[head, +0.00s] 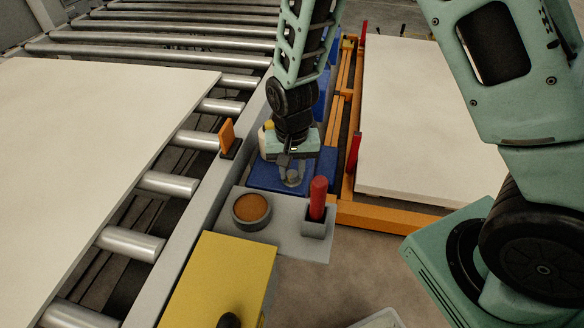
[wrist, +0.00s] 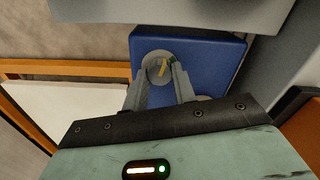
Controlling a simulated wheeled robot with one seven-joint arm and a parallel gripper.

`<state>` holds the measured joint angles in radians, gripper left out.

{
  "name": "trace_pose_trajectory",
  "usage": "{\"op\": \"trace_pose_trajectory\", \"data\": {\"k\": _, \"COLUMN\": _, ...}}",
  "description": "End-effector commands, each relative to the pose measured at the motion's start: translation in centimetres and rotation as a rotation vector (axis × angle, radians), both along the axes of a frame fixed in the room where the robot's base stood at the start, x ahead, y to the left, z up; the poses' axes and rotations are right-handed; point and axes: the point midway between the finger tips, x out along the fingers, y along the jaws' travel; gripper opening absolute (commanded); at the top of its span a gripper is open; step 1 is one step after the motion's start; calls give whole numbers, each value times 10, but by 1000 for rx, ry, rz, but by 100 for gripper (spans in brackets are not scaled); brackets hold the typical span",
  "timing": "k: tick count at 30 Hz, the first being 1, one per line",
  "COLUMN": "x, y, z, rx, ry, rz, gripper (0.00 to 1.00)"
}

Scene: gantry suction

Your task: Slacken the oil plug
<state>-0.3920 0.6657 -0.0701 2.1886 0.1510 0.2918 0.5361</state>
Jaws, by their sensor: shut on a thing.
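The oil plug (head: 292,177) is a small grey round piece on top of a blue block (head: 262,178). My gripper (head: 292,172) reaches down from above and is shut on the plug, one finger on each side. In the wrist view the two grey fingers of my gripper (wrist: 161,78) flank the plug. The plug's underside is hidden.
A round cup with brown contents (head: 251,209) and a red handle in a grey holder (head: 318,197) stand in front. A yellow box (head: 222,275) is nearer. Rollers with a white panel (head: 80,150) lie left; an orange frame with another panel (head: 420,120) lies right.

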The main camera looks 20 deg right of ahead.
Motion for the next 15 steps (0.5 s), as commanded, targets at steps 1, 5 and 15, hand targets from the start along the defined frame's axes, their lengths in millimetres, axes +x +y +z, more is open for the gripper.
{"op": "trace_pose_trajectory", "data": {"k": 1, "x": 0, "y": 0, "z": 1, "rx": 0, "ry": 0, "rz": 10, "gripper": 4}}
{"op": "trace_pose_trajectory", "data": {"k": 5, "x": 0, "y": 0, "z": 1, "rx": 0, "ry": 0, "rz": 58, "gripper": 4}}
{"op": "trace_pose_trajectory", "data": {"k": 15, "x": 1, "y": 0, "z": 2, "rx": 0, "ry": 0, "rz": 292, "gripper": 4}}
